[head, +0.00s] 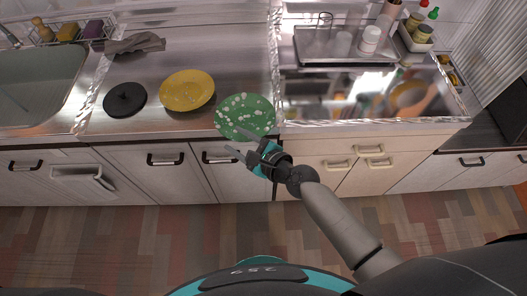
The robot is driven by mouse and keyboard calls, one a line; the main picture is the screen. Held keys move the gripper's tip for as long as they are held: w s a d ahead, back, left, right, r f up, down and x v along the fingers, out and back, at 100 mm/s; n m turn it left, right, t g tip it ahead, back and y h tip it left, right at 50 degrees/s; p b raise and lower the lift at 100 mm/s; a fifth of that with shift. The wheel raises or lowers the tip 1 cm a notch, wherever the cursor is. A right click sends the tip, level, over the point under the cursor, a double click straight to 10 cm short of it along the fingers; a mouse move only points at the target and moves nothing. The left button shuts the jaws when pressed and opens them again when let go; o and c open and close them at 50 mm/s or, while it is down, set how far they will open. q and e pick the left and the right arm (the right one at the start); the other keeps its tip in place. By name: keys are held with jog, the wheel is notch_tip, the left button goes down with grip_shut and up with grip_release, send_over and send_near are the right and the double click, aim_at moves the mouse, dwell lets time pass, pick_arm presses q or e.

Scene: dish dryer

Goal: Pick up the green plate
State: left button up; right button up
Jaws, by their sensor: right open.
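The green plate (246,113) has pale spots and lies near the front edge of the metal counter, in the middle of the head view. My right gripper (234,142) comes in from the lower right and is open. Its fingers are at the plate's near edge, one overlapping the plate in the picture and the other lower, in front of the cabinet. I cannot tell whether a finger touches the plate. My left gripper is not in view.
A yellow plate (187,90) lies left of the green plate, with a black round lid (125,100) beyond it. A grey cloth (135,44) lies behind. The sink (40,88) is at the left. A metal tray (330,50) and cups stand at the back right.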

jog(key=p+v, duration=0.1)
jog(key=v, duration=1.1)
